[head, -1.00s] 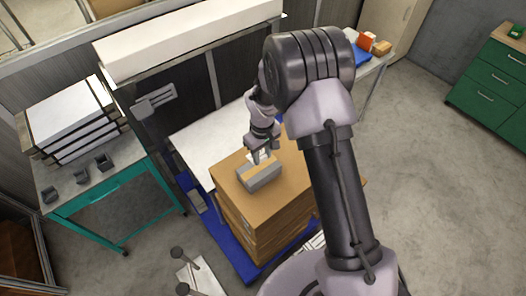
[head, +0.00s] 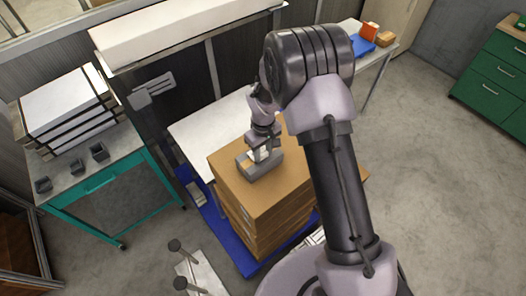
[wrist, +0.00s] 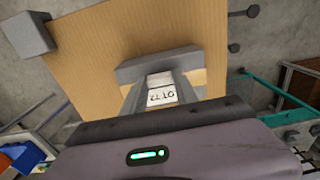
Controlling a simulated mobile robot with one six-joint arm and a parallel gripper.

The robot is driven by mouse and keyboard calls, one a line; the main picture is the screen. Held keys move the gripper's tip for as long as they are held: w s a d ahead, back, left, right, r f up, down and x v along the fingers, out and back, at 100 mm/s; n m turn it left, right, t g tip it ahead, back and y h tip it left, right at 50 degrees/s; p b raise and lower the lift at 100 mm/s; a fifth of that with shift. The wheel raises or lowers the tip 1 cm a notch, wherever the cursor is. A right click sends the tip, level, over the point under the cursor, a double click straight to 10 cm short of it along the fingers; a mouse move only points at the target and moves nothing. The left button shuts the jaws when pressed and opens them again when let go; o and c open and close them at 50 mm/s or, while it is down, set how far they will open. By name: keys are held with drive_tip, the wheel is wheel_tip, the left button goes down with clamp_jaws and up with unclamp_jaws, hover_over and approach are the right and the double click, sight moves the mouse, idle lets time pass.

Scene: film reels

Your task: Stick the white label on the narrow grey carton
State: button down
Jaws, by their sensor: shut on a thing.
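The narrow grey carton (head: 262,172), with a tan strip on its top, lies on the stack of brown cartons. In the wrist view part of the grey carton (wrist: 160,63) shows just beyond my fingers. My gripper (head: 260,156) points down at the carton's top. In the wrist view my gripper (wrist: 155,94) is shut on the white label (wrist: 162,95), which carries dark print and lies over the carton. I cannot tell whether the label touches the carton's top.
The brown stack (head: 225,175) stands on a blue pallet (head: 240,262). A grey block (wrist: 28,35) shows at the stack's corner. A teal table (head: 85,192) stands left, a white table (head: 190,130) behind. Posts on a pale base (head: 203,270) stand in front. Floor at right is clear.

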drive_tip(key=shift+s+d+f+b, duration=0.1)
drive_tip(key=shift+s+f+b, duration=0.1)
drive_tip(key=shift+f+b, duration=0.3)
drive_tip(key=c, duration=0.9)
unclamp_jaws()
wheel_tip(320, 180, up, 18)
drive_tip(key=shift+f+b, duration=0.25)
drive_tip(key=shift+b, duration=0.15)
